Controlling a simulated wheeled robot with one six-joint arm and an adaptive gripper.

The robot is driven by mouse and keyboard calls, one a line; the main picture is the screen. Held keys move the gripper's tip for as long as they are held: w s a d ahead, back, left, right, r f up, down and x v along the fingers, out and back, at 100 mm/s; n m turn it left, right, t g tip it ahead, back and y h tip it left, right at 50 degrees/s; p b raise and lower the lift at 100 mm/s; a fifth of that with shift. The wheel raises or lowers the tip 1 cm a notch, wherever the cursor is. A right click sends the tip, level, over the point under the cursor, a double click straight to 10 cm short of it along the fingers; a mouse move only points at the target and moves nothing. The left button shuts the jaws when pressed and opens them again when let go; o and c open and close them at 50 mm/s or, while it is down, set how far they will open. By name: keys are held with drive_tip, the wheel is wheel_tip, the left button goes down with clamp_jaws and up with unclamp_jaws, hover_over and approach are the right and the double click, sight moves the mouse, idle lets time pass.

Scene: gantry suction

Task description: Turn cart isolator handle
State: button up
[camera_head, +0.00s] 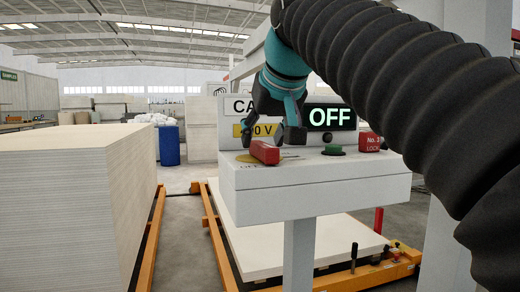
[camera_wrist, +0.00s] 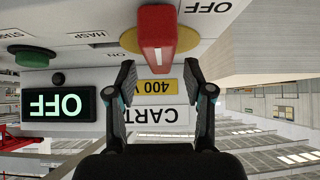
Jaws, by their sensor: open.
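The red isolator handle (camera_head: 265,152) sits on a yellow disc on the top of a white control box (camera_head: 320,180). In the wrist view the handle (camera_wrist: 155,35) shows upside down, with the yellow disc (camera_wrist: 184,40) around its base. My gripper (camera_head: 279,138) is above and behind the handle. In the wrist view its two fingers are apart, one on each side of the handle's near end, with the tips short of it. I cannot tell if either finger touches it. The display (camera_head: 330,117) reads OFF.
A green button (camera_head: 333,149) and a red lock block (camera_head: 369,142) sit right of the handle. A tall stack of boards (camera_head: 75,195) stands at left. An orange-framed cart (camera_head: 215,235) with a pale slab is below. My black arm sleeve covers the upper right.

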drive_tip(key=shift+x, duration=1.3)
drive_tip(key=shift+c, duration=0.2)
clamp_jaws()
